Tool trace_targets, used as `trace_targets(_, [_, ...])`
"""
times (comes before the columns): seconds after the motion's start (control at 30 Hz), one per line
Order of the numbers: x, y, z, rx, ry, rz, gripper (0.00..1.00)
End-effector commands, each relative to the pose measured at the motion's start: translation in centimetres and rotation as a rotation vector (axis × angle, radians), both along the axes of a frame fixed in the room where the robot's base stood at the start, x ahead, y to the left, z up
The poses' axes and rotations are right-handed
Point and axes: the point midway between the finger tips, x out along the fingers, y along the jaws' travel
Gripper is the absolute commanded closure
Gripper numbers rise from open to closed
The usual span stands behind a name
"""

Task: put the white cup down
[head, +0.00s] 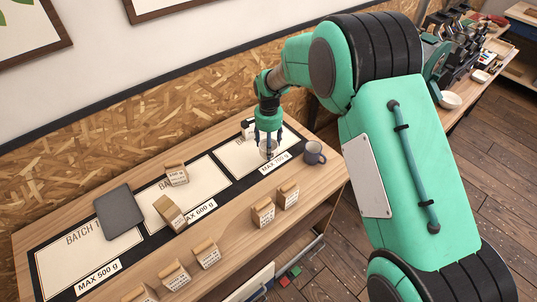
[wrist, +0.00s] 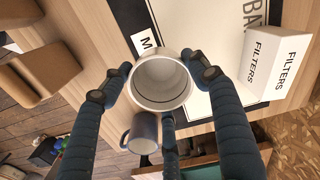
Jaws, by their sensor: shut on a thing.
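My gripper (head: 268,146) points down over the far right marked area of the table. In the wrist view its fingers (wrist: 160,80) are closed around the white cup (wrist: 163,83). The cup is upright, empty inside, and its opening faces the wrist camera. In the head view the white cup (head: 267,151) shows small between the fingers, partly covered by them. Whether its base touches the table or hangs just above it I cannot tell.
A grey-blue mug (head: 313,153) stands close by on the right; the wrist view shows it (wrist: 143,133) beside a finger. A white filters box (wrist: 276,66) is on the other side. Several paper bags (head: 263,212) and a dark tablet-like slab (head: 119,211) lie farther left.

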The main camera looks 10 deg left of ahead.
Motion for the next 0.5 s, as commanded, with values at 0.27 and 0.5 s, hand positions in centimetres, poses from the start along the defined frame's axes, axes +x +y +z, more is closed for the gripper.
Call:
trace_targets(0.27, [0.0,0.0,-1.7,0.000,0.000,0.000,0.73])
trace_targets(0.5, [0.0,0.0,-4.5,0.000,0.000,0.000,0.73])
